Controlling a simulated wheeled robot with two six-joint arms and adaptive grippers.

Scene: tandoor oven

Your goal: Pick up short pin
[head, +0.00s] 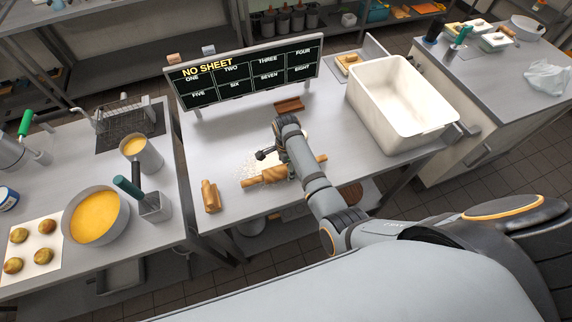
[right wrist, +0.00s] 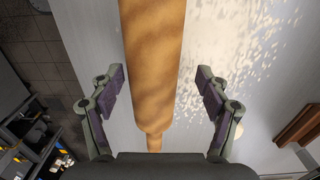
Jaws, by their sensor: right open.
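A wooden rolling pin (head: 262,177) with thin end handles lies on the steel table beside a patch of white flour. A shorter, thick wooden piece (head: 211,196) lies to its left near the front edge; I cannot tell for sure which one is the short pin. My right gripper (head: 283,159) is over the rolling pin, partly hidden by its own arm. In the right wrist view the rolling pin (right wrist: 153,70) runs between the open fingers, with a gap on both sides and one handle near the palm. My left gripper is not in view.
A black menu board (head: 245,77) stands along the back of the table (head: 215,145). A small brown block (head: 289,104) lies before it. A large white tub (head: 400,105) stands at right. The left counter holds a pot (head: 95,215) and a tray of buns (head: 35,250).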

